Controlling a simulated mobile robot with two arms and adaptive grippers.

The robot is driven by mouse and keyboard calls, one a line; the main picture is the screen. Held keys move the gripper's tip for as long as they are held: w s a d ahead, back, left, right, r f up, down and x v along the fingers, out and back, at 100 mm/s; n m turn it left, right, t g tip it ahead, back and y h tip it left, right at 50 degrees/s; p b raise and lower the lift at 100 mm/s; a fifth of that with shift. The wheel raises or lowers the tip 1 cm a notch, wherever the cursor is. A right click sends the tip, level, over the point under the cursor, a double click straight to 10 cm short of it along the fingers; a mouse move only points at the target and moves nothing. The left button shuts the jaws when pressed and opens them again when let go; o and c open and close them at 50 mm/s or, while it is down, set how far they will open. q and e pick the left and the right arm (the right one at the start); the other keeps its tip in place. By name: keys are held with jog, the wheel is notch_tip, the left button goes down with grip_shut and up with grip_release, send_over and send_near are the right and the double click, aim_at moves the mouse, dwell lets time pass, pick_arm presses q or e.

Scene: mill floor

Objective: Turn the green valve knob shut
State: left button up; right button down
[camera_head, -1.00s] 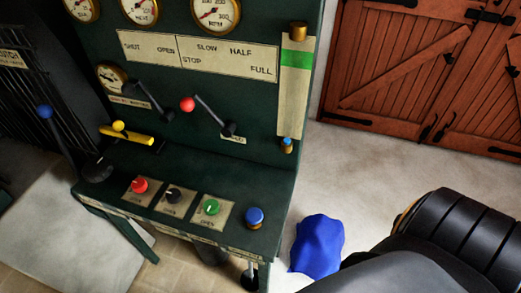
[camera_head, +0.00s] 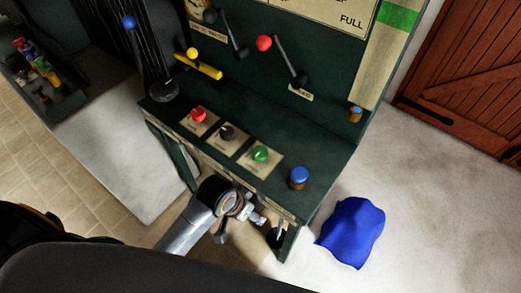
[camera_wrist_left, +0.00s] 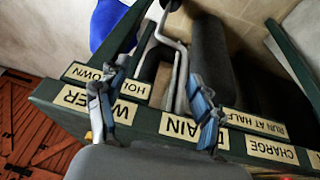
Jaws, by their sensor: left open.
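The green valve knob (camera_head: 260,154) sits on a cream plate on the console's sloping shelf, in the head view. It is the rightmost of three knobs on such plates; its setting is too small to read. My left gripper (camera_head: 242,222) is in front of and below the shelf's front edge, apart from the knob. In the left wrist view its two fingers (camera_wrist_left: 155,110) are spread with nothing held between them. Labels along the front edge, including DRAIN (camera_wrist_left: 193,132), show beyond them. The green knob does not show in the wrist view. My right gripper is not in view.
A red knob (camera_head: 198,115), a black knob (camera_head: 227,132) and a blue cap (camera_head: 299,177) share the shelf (camera_head: 320,150). A blue cloth-like heap (camera_head: 352,232) lies on the floor at right.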

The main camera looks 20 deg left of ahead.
pick_arm(q)
jog(key=w+d+r+m, duration=0.1)
jog(key=r, duration=0.2)
jog(key=w+d+r+m+h, duration=0.1)
jog(key=d+r, duration=0.1)
jog(key=r, duration=0.1)
jog(key=w+d+r+m, duration=0.1)
jog(key=d+r, duration=0.1)
jog(key=r, duration=0.1)
jog(key=shift+w+m, duration=0.3)
jog(key=shift+w, duration=0.05)
jog(key=w+r+m, duration=0.1)
jog(key=w+r, duration=0.1)
jog(key=w+d+r+m+g, duration=0.1)
jog(key=r+m, duration=0.1)
jog(key=shift+w+r+g+b, duration=0.1)
jog(key=shift+w+g+b, duration=0.2)
jog(key=shift+w+b, duration=0.05)
jog(key=w+a+r+m+g+y, duration=0.1)
jog(key=w+a+r+m+y, duration=0.1)
jog(key=w+a+r, duration=0.25)
jog(key=y, duration=0.1)
send_near(260, 152)
jog(key=shift+g, duration=0.3)
jog(key=f, duration=0.3)
jog(key=f+p, duration=0.1)
jog(key=f, duration=0.4)
jog(key=shift+w+d+f, duration=0.15)
jog(key=shift+w+f, duration=0.15)
jog(key=shift+f, duration=0.1)
